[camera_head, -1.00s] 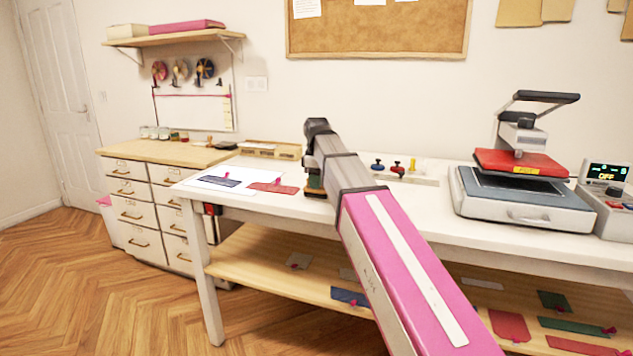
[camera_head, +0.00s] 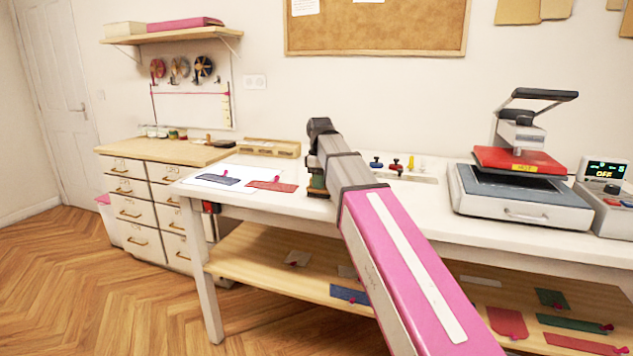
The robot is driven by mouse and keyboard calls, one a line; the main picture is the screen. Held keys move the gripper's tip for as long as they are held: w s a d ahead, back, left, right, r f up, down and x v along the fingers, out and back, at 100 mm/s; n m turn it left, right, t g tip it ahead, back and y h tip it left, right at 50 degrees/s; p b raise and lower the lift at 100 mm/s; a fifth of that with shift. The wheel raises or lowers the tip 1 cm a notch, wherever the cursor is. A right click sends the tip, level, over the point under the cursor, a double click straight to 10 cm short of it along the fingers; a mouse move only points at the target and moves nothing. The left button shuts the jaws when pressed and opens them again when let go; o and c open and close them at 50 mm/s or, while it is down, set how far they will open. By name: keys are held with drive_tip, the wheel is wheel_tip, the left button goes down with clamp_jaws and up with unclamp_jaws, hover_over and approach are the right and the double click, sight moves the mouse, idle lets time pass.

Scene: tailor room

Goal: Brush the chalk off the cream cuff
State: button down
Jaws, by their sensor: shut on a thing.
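My gripper (camera_head: 315,181) is at the far end of my pink and grey arm, low over the white table (camera_head: 240,208). It is shut on a small block with green and brown parts (camera_head: 317,186), perhaps a brush; its underside is hard to see. A navy cuff-shaped piece (camera_head: 218,179) and a red one (camera_head: 271,186), both with pink tags, lie on the table left of the gripper. I cannot pick out a cream cuff on the tabletop; my arm hides part of it. A pale piece (camera_head: 297,258) lies on the lower shelf.
A heat press (camera_head: 520,190) and a control box (camera_head: 605,205) stand at the right. Stamp-like knobs (camera_head: 395,166) sit behind my arm, and a wooden tray (camera_head: 270,147) at the back. The lower shelf (camera_head: 260,262) holds several coloured pieces. Drawers (camera_head: 130,212) stand left.

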drive_tip(key=shift+d, duration=0.1)
drive_tip(key=shift+s+d+f, duration=0.1)
drive_tip(key=shift+s+d, duration=0.25)
drive_tip(key=shift+d, duration=0.25)
drive_tip(key=shift+s+d, duration=0.3)
drive_tip(key=shift+d, duration=0.45)
drive_tip(key=shift+s+d, duration=0.25)
drive_tip(key=shift+d, duration=0.45)
drive_tip(key=shift+d, duration=0.1)
drive_tip(key=shift+s+d, duration=0.35)
drive_tip(key=shift+d, duration=0.25)
